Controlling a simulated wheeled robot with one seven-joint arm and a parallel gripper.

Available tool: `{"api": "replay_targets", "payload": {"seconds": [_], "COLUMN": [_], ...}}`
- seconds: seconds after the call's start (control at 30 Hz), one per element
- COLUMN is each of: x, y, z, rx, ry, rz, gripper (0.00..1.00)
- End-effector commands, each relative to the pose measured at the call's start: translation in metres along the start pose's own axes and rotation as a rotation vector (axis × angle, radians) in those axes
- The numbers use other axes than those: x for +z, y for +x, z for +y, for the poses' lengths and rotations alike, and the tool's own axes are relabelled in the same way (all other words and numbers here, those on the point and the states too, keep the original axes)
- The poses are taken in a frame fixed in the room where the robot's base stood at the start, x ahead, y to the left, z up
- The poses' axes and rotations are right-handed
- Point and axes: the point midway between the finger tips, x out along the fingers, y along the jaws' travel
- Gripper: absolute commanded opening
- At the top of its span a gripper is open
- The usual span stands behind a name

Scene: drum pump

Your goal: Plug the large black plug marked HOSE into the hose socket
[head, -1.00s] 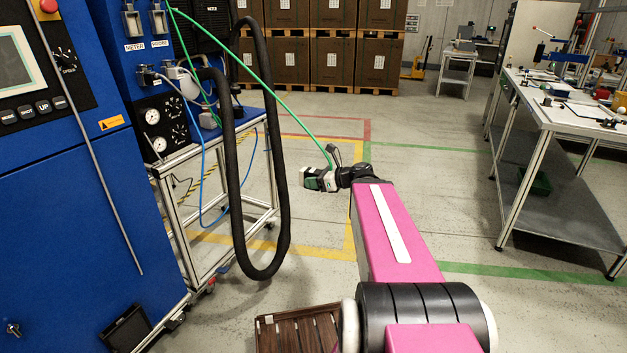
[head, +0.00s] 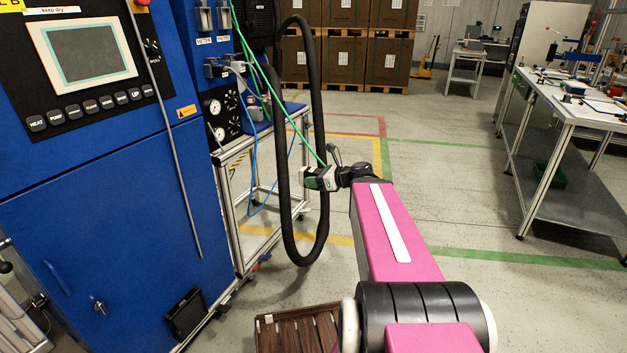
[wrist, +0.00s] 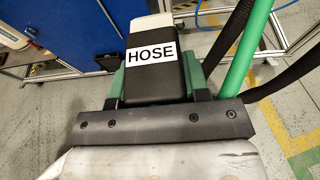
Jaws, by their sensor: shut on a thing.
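My gripper (head: 328,178) is shut on the large black plug marked HOSE (wrist: 152,82). In the wrist view the plug points up and away from the jaws, with a pale block at its far end. In the head view my gripper holds it in the air in front of the blue machine (head: 105,180), well apart from it. A green hose (head: 283,108) runs from near the plug up to the machine; it also shows in the wrist view (wrist: 245,50). I cannot make out a socket labelled HOSE; small labelled fittings show on the machine's upper right.
A thick black hose loop (head: 284,200) hangs just left of my gripper. A metal-framed cart (head: 240,190) stands beside the machine. A slatted wooden pallet (head: 300,330) lies low in front. A workbench (head: 570,105) stands at right; the middle floor is clear.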

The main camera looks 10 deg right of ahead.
Motion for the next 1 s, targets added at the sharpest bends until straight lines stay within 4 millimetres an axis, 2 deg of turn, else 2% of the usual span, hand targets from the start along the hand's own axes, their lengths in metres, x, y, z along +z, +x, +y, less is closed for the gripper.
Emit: {"api": "replay_targets", "payload": {"seconds": [0.27, 0.57, 0.77, 1.0], "x": [0.018, 0.051, 0.092, 0.163], "y": [0.008, 0.022, 0.038, 0.06], "z": [-0.011, -0.028, -0.044, -0.064], "rx": [0.004, 0.011, 0.015, 0.017], "ry": [-0.003, -0.005, -0.009, -0.01], "rz": [-0.001, -0.001, -0.002, -0.003], "gripper": [0.14, 0.14, 0.14, 0.14]}}
